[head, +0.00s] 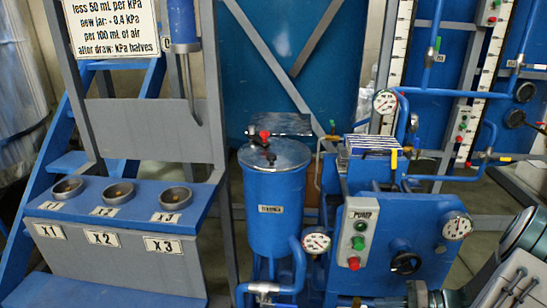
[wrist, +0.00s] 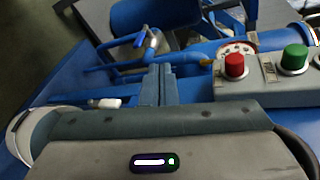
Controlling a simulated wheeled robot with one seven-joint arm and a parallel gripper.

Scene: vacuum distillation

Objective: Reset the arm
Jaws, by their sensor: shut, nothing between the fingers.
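My gripper (wrist: 160,72) shows in the wrist view. Its two fingers are pressed together, with nothing between them. They point toward blue pipes beside the pump panel (wrist: 275,72). The panel's red button (wrist: 234,65) and green button (wrist: 294,58) are to the right of the fingers, and I see no contact with them. In the head view, part of my arm (head: 505,265) enters at the lower right, to the right of the pump panel (head: 356,243). My fingers cannot be made out there.
A blue tank (head: 274,213) with a red-knobbed lid stands in the middle. The pump unit carries gauges (head: 457,226) and pipes close to my arm. At left is a blue stand (head: 100,190) with three round cups. Blue panels with scales (head: 488,80) stand behind.

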